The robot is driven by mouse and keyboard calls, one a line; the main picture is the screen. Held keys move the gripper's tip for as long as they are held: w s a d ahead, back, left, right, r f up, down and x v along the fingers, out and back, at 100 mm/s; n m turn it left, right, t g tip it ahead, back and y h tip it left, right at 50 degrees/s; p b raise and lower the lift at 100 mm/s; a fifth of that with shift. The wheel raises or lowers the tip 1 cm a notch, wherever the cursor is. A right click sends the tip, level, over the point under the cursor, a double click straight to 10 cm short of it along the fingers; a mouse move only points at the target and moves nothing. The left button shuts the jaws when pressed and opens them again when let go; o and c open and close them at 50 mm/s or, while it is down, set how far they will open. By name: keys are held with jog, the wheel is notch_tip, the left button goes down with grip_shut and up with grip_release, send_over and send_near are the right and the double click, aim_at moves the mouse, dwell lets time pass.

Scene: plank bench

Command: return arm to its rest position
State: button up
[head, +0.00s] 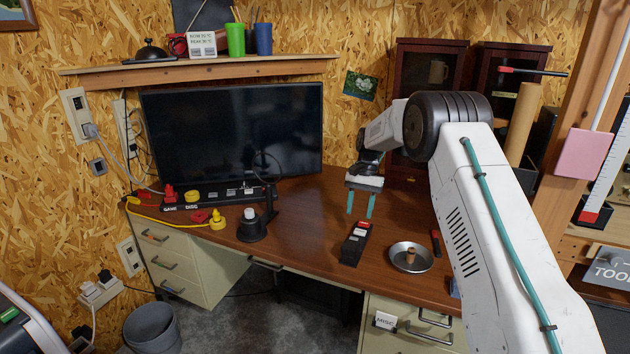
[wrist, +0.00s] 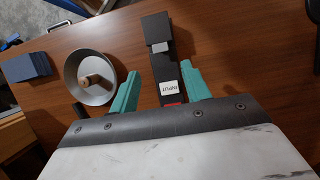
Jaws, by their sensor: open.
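My gripper (head: 361,205) hangs over the right half of the desk, its two teal fingers pointing down and spread apart with nothing between them. The same black box (head: 354,244) shows in the head view, lying on the desk below and in front of the fingers. My white arm reaches in from the lower right and hides part of the desk and cabinets.
A metal bowl (head: 421,263) holding a brown cylinder stands right of the black box. A monitor (head: 235,135), a black stand (head: 252,226) and a power strip (head: 215,194) with red and yellow plugs are on the left. Dark cabinets (head: 425,62) stand behind the gripper. A shelf (head: 200,70) is above the monitor.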

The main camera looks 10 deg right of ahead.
jog(key=s+a+r+n+t+h, duration=0.1)
jog(key=s+r, duration=0.5)
jog(key=s, duration=1.1)
jog(key=s+a+r+n+t+h, duration=0.1)
jog(key=s+r, duration=0.6)
jog(key=s, duration=0.9)
jog(key=s+a+r+n+t, duration=0.3)
jog(key=s+r, duration=0.4)
jog(key=s, duration=1)
jog(key=shift+s+a+r+n+h, duration=0.15)
jog(key=shift+s+a+n+h, duration=0.3)
jog(key=shift+n, duration=0.65)
jog(key=shift+w+a, duration=0.1)
jog(key=shift+w, duration=0.05)
